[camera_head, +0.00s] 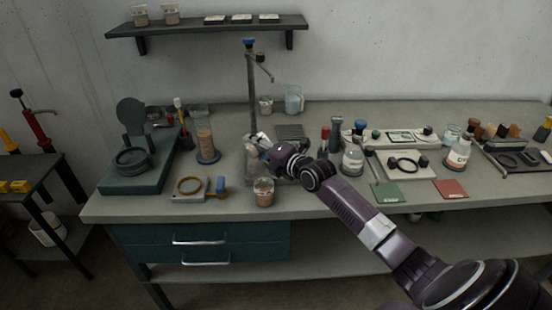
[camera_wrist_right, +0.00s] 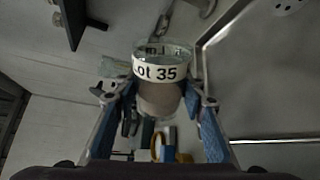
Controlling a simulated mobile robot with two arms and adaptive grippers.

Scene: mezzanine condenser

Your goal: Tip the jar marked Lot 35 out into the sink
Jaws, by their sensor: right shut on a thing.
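The jar marked Lot 35 (camera_wrist_right: 160,75) is a clear glass jar with a white label and brownish contents. It sits between the blue fingers of my right gripper (camera_wrist_right: 160,108), which is shut on it. In the head view my right gripper (camera_head: 262,148) is over the bench beside the tall tap post (camera_head: 252,85); the jar is small and partly hidden there. How far the jar is tilted I cannot tell. A grey metal basin, seemingly the sink (camera_wrist_right: 275,75), fills the right of the wrist view. My left gripper is not in view.
Another brown-filled jar (camera_head: 263,192) stands at the bench's front edge below my gripper.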

